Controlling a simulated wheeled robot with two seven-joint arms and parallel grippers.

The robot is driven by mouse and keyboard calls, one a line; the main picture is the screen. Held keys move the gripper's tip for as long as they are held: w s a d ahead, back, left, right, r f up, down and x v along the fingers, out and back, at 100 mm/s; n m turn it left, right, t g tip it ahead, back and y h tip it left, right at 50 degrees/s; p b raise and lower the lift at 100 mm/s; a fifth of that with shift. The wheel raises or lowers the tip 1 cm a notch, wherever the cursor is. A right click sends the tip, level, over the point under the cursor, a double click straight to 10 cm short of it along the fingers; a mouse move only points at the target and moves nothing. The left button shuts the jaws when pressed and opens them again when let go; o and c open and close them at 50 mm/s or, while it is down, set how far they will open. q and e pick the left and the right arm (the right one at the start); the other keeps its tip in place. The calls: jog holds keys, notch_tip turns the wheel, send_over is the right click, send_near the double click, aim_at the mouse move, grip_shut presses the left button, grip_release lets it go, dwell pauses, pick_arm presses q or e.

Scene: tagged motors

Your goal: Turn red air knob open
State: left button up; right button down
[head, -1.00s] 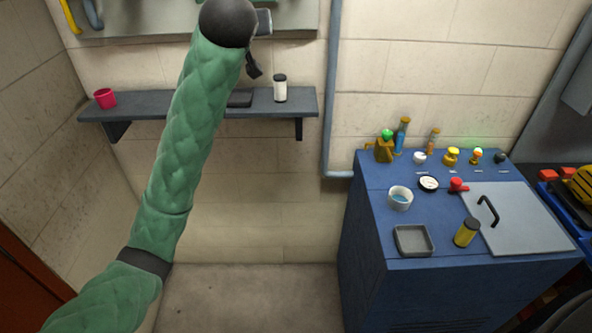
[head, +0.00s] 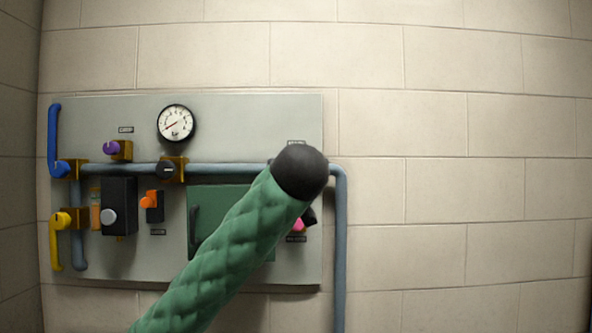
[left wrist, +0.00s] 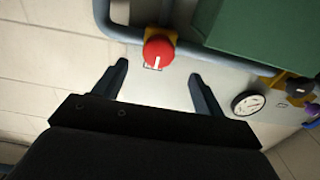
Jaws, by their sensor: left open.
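The red knob (left wrist: 158,51) sits on a yellow fitting on the grey-blue pipe in the left wrist view. My left gripper (left wrist: 159,72) is open and empty, its two dark fingers apart on either side of the knob's lower edge in the picture. The knob lies just beyond the fingertips, and I see no contact. In the head view my left arm's dark wrist covers the right end of the panel, so the red knob and the fingers are hidden there. My right gripper is not in view.
The grey wall panel (head: 100,262) carries a round gauge (head: 176,123), a green door (head: 196,255), a black knob (head: 168,169), a purple knob (head: 111,148), an orange knob (head: 148,203) and a pink knob (head: 298,226). Blue and yellow handles stand at the left. The wall at right is clear.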

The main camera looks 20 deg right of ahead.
pick_arm(q)
jog(key=p+x, duration=0.4)
jog(key=x, duration=0.3)
jog(key=shift+d+f, duration=0.2)
jog(key=shift+a+r, duration=0.1)
jog(key=c, duration=0.7)
jog(key=shift+c, duration=1.4)
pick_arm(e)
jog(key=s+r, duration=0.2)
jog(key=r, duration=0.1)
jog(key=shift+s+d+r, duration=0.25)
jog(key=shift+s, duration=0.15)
